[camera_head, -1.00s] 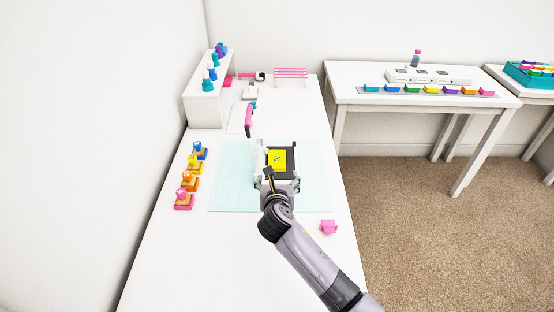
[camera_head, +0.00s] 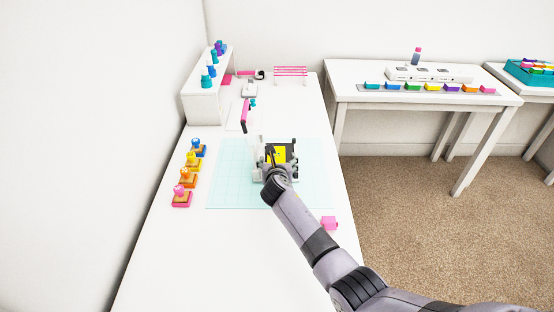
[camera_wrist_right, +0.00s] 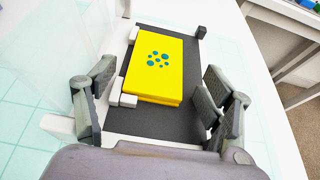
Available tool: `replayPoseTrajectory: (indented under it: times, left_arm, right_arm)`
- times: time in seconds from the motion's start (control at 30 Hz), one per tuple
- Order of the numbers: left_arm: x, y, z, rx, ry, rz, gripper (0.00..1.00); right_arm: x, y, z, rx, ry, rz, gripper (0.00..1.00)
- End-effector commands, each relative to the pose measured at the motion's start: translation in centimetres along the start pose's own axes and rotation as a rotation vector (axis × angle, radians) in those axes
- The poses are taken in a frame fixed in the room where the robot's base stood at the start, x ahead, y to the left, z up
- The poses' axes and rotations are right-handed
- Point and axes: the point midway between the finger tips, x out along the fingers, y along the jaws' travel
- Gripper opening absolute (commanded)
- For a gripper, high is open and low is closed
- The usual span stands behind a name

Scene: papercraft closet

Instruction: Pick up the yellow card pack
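The yellow card pack (camera_wrist_right: 160,62) has teal dots on top and lies flat on a dark pad of a small white device (camera_wrist_right: 140,122). In the head view the pack (camera_head: 276,153) shows just beyond my right gripper (camera_head: 271,158), partly hidden by it. In the right wrist view my right gripper (camera_wrist_right: 160,105) is open, with its fingers apart, one to each side of the pack's near end. I see no finger touching the pack; the right finger is clear of it. My left gripper is not in view.
The device stands on a pale teal cutting mat (camera_head: 228,180) on the white table. A white shelf (camera_head: 205,105) with bottles stands at the back left.

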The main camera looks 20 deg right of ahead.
Motion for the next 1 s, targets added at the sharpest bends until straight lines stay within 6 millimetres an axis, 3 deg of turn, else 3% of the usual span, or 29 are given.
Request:
replayPoseTrajectory:
  times: [0.3, 1.0]
  left_arm:
    - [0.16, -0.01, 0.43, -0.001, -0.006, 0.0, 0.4]
    - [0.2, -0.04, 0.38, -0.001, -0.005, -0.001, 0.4]
  right_arm:
    - [0.33, 0.26, -0.67, 0.004, 0.011, 0.005, 0.76]
    - [0.27, 0.38, -1.09, 0.007, 0.017, 0.008, 0.29]
